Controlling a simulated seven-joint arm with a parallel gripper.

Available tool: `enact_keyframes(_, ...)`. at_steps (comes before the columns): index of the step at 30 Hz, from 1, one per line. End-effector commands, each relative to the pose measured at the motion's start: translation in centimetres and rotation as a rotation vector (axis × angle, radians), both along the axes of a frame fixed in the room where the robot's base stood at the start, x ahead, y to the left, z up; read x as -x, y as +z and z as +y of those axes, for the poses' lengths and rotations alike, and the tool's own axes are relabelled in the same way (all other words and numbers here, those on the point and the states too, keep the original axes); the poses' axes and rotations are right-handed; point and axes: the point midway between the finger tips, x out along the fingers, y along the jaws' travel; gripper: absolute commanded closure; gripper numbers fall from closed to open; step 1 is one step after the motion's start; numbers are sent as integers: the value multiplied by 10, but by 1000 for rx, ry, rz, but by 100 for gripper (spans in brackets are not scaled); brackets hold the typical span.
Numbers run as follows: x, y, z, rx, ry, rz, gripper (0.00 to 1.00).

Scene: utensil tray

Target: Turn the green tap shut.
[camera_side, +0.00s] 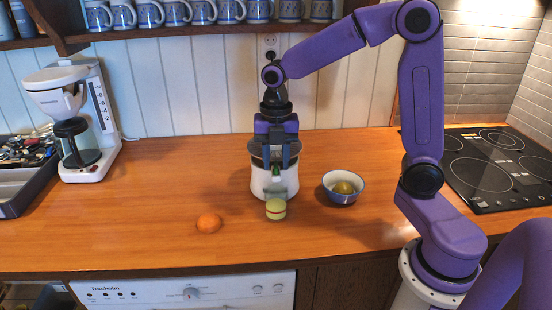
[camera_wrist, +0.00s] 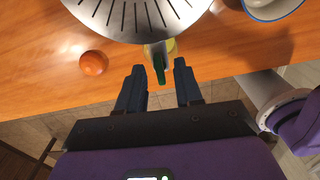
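The small green tap (camera_side: 277,168) is on the front of a white dispenser (camera_side: 260,183) with a metal top. In the wrist view the green tap (camera_wrist: 159,69) stands out from the dispenser's slotted metal top (camera_wrist: 120,12), as a narrow lever pointing toward me. My gripper (camera_wrist: 158,68) is open, with one dark finger on each side of the lever and a gap visible on both sides. In the side view my gripper (camera_side: 276,160) reaches down over the dispenser's front and partly hides the tap.
An orange (camera_side: 209,223) lies left of the cup. A blue-rimmed bowl (camera_side: 340,197) holding a round fruit (camera_side: 343,187) stands right of the dispenser. A coffee maker (camera_side: 78,120) and a utensil tray (camera_side: 28,178) are at the left, a hob (camera_side: 500,168) at the right.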

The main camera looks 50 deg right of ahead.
Motion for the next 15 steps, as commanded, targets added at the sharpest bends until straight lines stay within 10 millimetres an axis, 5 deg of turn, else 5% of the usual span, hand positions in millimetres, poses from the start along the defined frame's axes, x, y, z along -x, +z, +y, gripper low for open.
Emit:
enact_keyframes(8, 0, -2, 0, -1, 0, -1, 65)
enact_keyframes(12, 0, -2, 0, -1, 0, -1, 100)
enact_keyframes(15, 0, -1, 0, -1, 0, -1, 100)
